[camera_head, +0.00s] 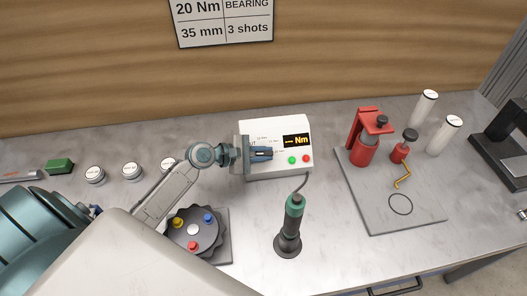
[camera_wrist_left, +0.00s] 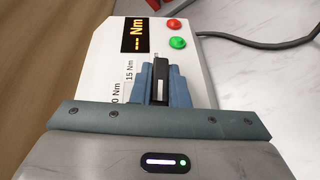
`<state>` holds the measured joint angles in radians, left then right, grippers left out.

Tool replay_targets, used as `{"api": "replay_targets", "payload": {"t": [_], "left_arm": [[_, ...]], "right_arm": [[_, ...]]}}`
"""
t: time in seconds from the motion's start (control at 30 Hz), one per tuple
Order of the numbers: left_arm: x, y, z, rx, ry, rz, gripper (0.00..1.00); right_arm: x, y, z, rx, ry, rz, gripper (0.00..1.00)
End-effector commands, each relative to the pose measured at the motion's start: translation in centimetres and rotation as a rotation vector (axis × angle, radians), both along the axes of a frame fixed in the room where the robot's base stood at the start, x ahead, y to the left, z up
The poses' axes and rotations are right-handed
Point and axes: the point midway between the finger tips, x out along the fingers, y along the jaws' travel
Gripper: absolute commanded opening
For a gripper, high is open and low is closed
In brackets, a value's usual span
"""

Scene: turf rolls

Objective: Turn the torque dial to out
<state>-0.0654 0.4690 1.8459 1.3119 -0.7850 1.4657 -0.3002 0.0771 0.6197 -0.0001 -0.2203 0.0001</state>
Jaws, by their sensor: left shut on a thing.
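The white torque controller box (camera_head: 262,132) stands at the back middle of the table. Its orange display (camera_head: 297,141) reads "Nm" after dashes. My left gripper (camera_head: 262,153) is at the box's front face, left of the buttons. In the left wrist view its blue fingers (camera_wrist_left: 162,84) are shut on the dark torque dial (camera_wrist_left: 160,80), which carries a pale line. The label "15 Nm" shows beside the fingers and a part-hidden "0 Nm" lower down. The gripper hides most of the dial and other labels. My right gripper is not in view.
Green (camera_head: 292,160) and red (camera_head: 306,158) buttons sit right of the dial. A corded screwdriver (camera_head: 290,225) stands in front. A dark round fixture with coloured knobs (camera_head: 193,230) lies below my left arm. A grey plate with red tools (camera_head: 376,210) is to the right.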

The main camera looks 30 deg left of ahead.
Motion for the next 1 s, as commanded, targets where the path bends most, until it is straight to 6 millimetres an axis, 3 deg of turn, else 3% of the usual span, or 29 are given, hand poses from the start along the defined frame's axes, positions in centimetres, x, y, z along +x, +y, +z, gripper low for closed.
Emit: {"api": "replay_targets", "payload": {"t": [0.5,1.0], "left_arm": [[0.2,0.0,0.7,0.219,0.167,-0.308,0.0],[0.2,0.0,0.2,0.356,0.27,-0.497,0.0]], "right_arm": [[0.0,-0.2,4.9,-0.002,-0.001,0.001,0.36],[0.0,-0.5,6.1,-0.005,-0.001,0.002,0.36]]}}
